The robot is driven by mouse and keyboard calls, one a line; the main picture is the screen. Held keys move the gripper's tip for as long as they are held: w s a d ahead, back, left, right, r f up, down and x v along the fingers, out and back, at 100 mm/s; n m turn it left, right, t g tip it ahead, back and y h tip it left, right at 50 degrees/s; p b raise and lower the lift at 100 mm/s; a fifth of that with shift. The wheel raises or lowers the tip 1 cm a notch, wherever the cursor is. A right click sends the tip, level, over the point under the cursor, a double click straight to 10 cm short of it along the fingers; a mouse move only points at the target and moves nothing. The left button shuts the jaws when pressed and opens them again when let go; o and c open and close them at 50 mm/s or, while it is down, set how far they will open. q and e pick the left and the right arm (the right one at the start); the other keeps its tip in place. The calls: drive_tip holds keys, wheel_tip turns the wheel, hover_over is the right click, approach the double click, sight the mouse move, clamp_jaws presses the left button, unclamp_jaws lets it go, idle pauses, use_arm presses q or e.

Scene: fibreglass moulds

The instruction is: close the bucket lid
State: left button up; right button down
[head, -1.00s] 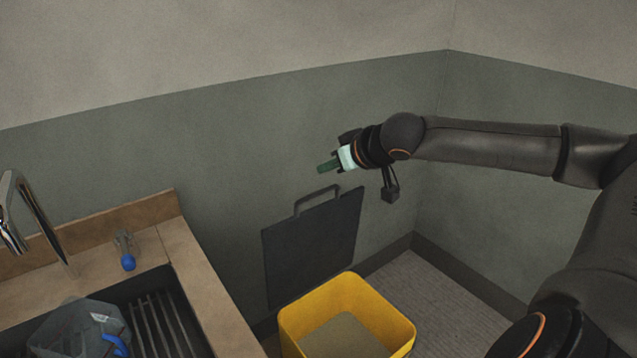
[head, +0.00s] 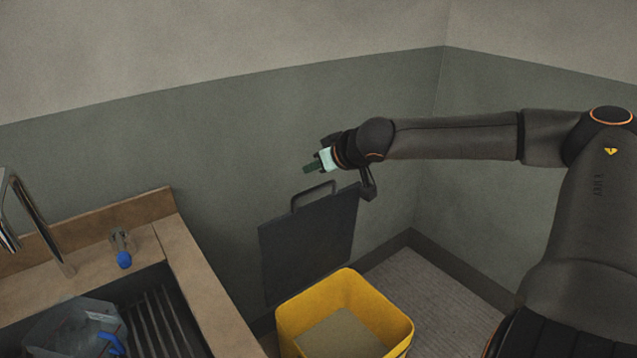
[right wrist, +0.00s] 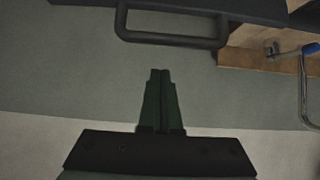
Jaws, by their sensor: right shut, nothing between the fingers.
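The yellow bucket (head: 376,305) stands on the floor, open at the top. Its dark grey lid (head: 309,247) stands raised, nearly upright, at the bucket's far side near the wall, with a loop handle (head: 314,196) on its top edge. My right gripper (head: 310,168) is shut and empty, above the lid's handle in the head view. In the right wrist view its green fingers (right wrist: 161,75) are together, apart from the handle (right wrist: 172,38), and the lid edge (right wrist: 220,8) shows at the top. My left gripper is not in view.
A wooden counter (head: 195,270) with a sink (head: 150,320) and tap (head: 40,222) stands at the left. A clear container (head: 70,328) with blue parts lies in the sink. Walls close in behind the lid; floor (head: 435,290) is free right of the bucket.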

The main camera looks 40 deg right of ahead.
drive_tip(key=shift+s+f+p, duration=0.35)
drive_tip(key=shift+f+p, duration=0.2)
drive_tip(key=shift+f, duration=0.05)
drive_tip(key=shift+s+f+p, duration=0.35)
drive_tip(key=shift+f+p, duration=0.15)
drive_tip(key=shift+f, duration=0.05)
drive_tip(key=shift+s+a+f, duration=0.1)
drive_tip(key=shift+s+f, duration=0.05)
